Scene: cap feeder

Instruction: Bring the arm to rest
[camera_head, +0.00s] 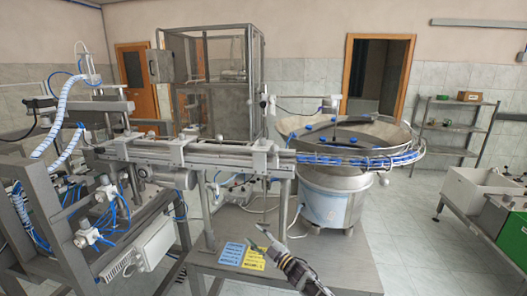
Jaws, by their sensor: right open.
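My right gripper (265,240) is at the bottom middle of the head view, its arm coming in from the lower right. Its fingers are apart and nothing shows between them. It hangs in front of the metal platform (340,272), close to a yellow label and a blue label in the picture. My left gripper is not in view.
A bowl feeder (330,185) with blue caps stands behind my gripper. A rail (215,155) runs left from it to a machine frame (60,175) with blue hoses. A shelf (455,125) and a bench with a white box (480,190) stand right. Floor between is clear.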

